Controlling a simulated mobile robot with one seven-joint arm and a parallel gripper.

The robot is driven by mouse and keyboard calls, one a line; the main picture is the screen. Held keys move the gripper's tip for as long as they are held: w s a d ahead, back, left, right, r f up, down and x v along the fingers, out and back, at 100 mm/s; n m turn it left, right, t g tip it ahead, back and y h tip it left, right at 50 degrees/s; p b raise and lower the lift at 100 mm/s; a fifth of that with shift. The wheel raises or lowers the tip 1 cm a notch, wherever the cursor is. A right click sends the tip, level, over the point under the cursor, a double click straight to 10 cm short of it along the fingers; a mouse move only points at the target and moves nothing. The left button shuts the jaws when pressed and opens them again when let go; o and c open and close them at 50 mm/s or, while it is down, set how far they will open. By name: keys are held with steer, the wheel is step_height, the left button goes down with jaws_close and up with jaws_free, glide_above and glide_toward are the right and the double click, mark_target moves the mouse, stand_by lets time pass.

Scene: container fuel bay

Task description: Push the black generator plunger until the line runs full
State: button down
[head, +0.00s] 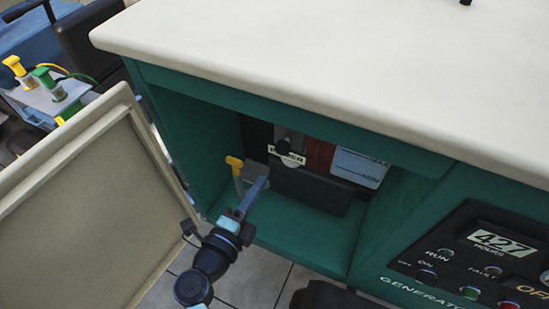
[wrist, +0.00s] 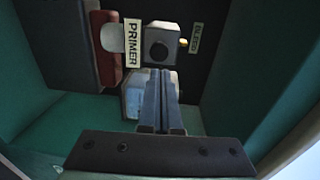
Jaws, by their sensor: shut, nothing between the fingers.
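The black plunger (head: 285,144) sits on the back wall inside the open teal cabinet, by a label reading PRIMER (head: 287,156). In the wrist view a dark block with a round face (wrist: 160,46) stands beside the PRIMER label (wrist: 133,43); it looks like the same plunger. My gripper (head: 264,172) reaches into the cabinet, with its fingertips lower left of the plunger. In the wrist view the fingers (wrist: 160,74) are together and empty, with the tips just below the block. I cannot tell whether they touch it.
The cabinet door (head: 85,205) stands open at left. A yellow-topped lever (head: 235,163) is left of my gripper. A red part (head: 320,156) and white-fronted box (head: 358,167) sit to the right. The pale countertop (head: 340,65) overhangs above. A generator panel (head: 480,255) is at lower right.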

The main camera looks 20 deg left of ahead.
mark_target(281, 150)
steer(key=w, duration=0.8)
steer(key=shift+w+d+f, duration=0.15)
steer(key=shift+d+f, duration=0.05)
steer(key=shift+f, duration=0.2)
steer(key=shift+w+r, duration=0.2)
steer(key=shift+w, duration=0.8)
